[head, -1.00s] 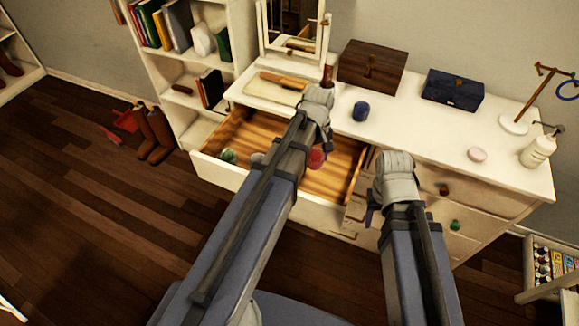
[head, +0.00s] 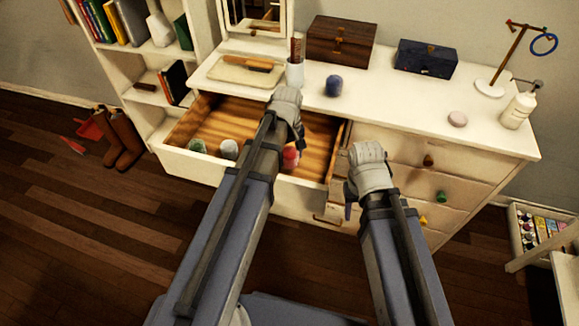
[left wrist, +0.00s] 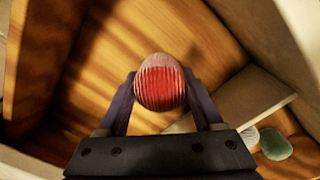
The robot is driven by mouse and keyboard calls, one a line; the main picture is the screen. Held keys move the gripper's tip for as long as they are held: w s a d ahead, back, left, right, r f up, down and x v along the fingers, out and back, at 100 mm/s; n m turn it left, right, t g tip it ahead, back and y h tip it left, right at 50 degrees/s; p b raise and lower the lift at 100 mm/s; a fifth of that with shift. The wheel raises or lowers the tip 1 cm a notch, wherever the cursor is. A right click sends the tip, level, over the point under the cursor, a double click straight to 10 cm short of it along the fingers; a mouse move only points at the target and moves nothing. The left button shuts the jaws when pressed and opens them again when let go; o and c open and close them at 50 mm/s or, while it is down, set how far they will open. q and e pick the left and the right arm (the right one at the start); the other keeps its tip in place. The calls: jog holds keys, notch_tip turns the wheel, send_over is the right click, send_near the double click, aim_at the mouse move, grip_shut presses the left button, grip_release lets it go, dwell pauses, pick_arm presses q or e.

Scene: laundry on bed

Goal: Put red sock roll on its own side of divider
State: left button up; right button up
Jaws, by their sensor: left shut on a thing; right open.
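The red sock roll (head: 290,157) is in my left gripper (head: 296,140), over the right part of the open drawer (head: 215,118). In the left wrist view the red sock roll (left wrist: 160,88) sits between the two fingers of my left gripper (left wrist: 162,95), over the wooden drawer floor. A pale divider (left wrist: 240,105) stands to the right of it there, with a white roll (left wrist: 248,137) and a green roll (left wrist: 276,144) beyond. In the head view my left arm hides the divider. My right gripper (head: 349,195) is open and empty in front of the dresser.
On the dresser top (head: 390,120) are a blue roll (head: 333,86), a brush (head: 247,63), a wooden box (head: 340,42), a blue box (head: 427,59) and a bottle (head: 518,110). A bookshelf (head: 150,65) stands at the left. The drawer walls surround my left gripper.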

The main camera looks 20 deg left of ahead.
aim_at(290, 162)
pick_arm(q)
jog(key=shift+f, duration=0.1)
notch_tip(290, 162, down, 3)
jog(key=b, duration=0.3)
jog(key=shift+f+b, duration=0.2)
jog(key=shift+b, duration=0.15)
jog(key=shift+f, duration=0.2)
jog(key=o, duration=1.5)
jog(key=shift+r, duration=0.2)
